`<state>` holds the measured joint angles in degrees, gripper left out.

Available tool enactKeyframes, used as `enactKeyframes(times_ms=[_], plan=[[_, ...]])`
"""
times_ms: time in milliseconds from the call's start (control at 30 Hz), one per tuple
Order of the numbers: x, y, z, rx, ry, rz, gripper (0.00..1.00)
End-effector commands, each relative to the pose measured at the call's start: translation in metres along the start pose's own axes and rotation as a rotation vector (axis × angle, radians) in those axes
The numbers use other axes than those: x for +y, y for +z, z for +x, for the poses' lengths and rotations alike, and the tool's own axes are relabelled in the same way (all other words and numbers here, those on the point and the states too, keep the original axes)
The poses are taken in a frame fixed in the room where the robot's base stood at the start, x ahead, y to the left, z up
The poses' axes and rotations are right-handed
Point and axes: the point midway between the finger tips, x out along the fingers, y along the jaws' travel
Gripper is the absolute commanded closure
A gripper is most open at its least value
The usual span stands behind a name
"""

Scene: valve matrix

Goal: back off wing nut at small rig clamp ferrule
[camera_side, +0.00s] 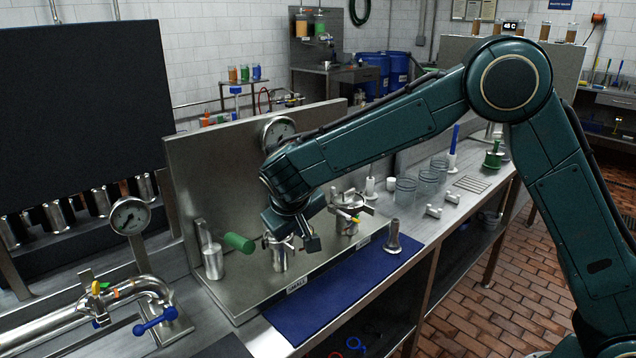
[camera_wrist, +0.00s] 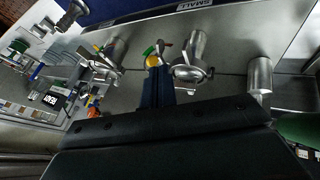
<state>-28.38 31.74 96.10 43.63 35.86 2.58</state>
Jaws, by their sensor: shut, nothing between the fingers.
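The small rig's clamp ferrule (camera_side: 279,258) is a steel vessel neck behind the label "SMALL" (camera_side: 297,285). The ferrule also shows in the wrist view (camera_wrist: 190,66). Beside it in the wrist view is a yellow, green and red piece (camera_wrist: 152,58), which looks like the wing nut; its exact shape is too small to tell. My gripper (camera_wrist: 157,72) is shut and empty, its dark tips right at this piece. Whether they touch it I cannot tell. In the side view my gripper (camera_side: 312,243) hides part of the clamp, and the wing nut is not clear there.
A second clamped ferrule (camera_side: 347,222) stands close to the right. A green-handled piece (camera_side: 238,242) and a steel cylinder (camera_side: 211,258) stand to the left. A steel panel (camera_side: 215,170) rises behind. The blue mat (camera_side: 320,300) in front is mostly clear.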

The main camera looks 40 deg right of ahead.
Motion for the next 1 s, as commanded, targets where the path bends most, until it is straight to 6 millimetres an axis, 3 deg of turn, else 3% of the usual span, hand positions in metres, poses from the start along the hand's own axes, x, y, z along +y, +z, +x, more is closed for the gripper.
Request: enactKeyframes(times_ms=[300, 1000], plan=[[0.000, 0.001, 0.031, -0.002, 0.000, -0.001, 1.00], [0.006, -0.001, 0.036, -0.009, -0.043, 0.018, 1.00]])
